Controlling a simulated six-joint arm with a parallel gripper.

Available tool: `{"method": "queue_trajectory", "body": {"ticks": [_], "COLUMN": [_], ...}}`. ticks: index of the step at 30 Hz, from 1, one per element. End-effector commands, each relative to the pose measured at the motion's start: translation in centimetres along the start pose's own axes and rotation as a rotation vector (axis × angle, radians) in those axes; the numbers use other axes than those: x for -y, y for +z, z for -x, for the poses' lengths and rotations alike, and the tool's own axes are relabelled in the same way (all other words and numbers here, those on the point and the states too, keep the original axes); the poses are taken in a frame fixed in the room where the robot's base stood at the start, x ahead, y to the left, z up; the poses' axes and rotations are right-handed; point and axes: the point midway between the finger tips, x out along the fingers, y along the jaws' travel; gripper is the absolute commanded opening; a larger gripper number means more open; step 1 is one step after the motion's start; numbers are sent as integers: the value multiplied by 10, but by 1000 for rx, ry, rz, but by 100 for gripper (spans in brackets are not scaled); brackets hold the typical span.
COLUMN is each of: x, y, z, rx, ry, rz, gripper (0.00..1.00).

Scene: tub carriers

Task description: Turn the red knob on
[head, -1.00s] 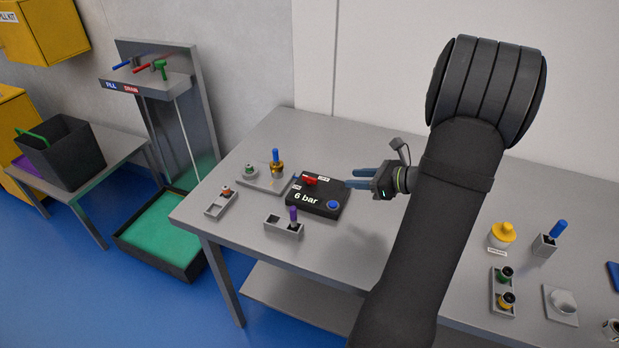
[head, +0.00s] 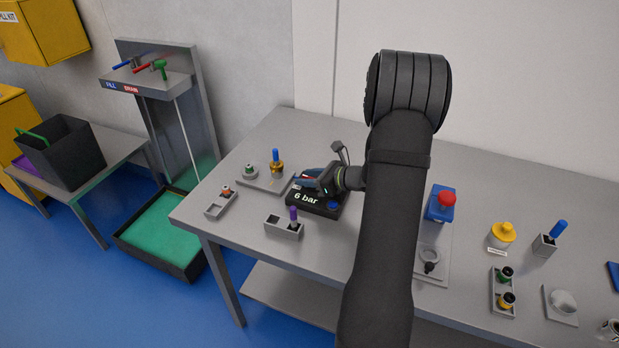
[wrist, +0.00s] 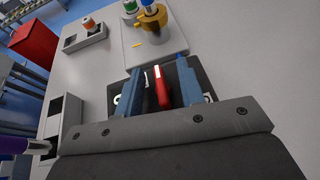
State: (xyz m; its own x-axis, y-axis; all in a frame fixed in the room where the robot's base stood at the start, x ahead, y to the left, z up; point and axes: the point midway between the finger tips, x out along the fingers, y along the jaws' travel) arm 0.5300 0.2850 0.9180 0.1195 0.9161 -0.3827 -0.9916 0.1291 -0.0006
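The red knob (wrist: 162,88) is a narrow bar on top of a black box (head: 308,209) marked "6 bar" on the grey table. My gripper (wrist: 159,67) is open, with its two blue fingers on either side of the knob. In the head view my gripper (head: 305,180) covers most of the knob and part of the box top. The labels near the knob are mostly hidden.
A brass fitting with a blue top (head: 277,169) stands just beyond the box. A grey block with a purple piece (head: 284,230) is at its front left. A blue box with a red button (head: 440,203) stands right of my arm.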

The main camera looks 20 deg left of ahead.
Motion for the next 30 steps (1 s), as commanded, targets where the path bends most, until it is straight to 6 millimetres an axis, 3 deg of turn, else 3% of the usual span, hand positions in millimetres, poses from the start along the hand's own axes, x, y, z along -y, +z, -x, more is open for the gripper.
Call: {"method": "queue_trajectory", "body": {"ticks": [6,12,30], "x": [0,0,0], "y": [0,0,0], "z": [0,0,0], "rx": [0,0,0], "ry": [0,0,135], "rz": [0,0,55], "gripper": [35,0,0]}}
